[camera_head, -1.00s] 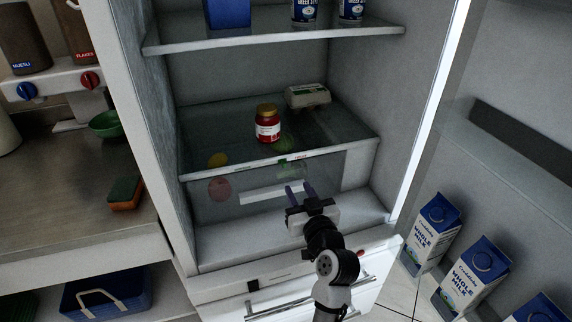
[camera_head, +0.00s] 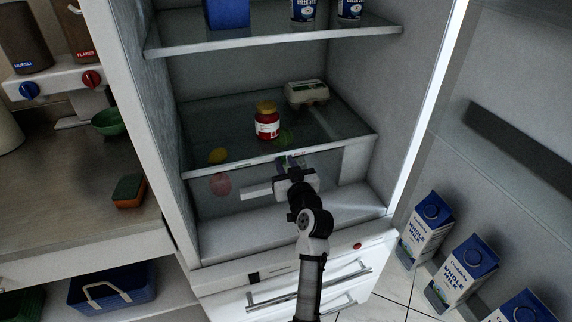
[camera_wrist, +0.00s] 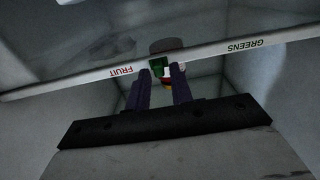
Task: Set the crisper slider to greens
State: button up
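The crisper's front rail (camera_head: 232,161) runs along the glass shelf in the open fridge. In the wrist view the rail (camera_wrist: 205,53) appears upside down, with FRUIT on the left and GREENS on the right. A small green slider (camera_wrist: 158,66) sits on the rail near FRUIT. My gripper (camera_head: 291,161) is at the rail; in the wrist view its fingers (camera_wrist: 161,69) stand either side of the slider. The fingers are apart, with a gap visible to the right of the slider. In the head view my gripper mostly hides the slider.
A red jar (camera_head: 267,122) and an egg carton (camera_head: 307,93) stand on the glass shelf above the crisper. Milk cartons (camera_head: 427,229) stand at right. A drawer handle (camera_head: 310,284) lies below.

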aim_at(259, 161)
grip_shut()
jog(key=a, duration=0.2)
jog(key=s+a, duration=0.1)
jog(key=a, duration=0.1)
jog(key=s+a, duration=0.1)
jog(key=a, duration=0.1)
jog(key=shift+p, duration=0.35)
jog(key=shift+a, duration=0.1)
jog(key=shift+o, duration=1.4)
grip_release()
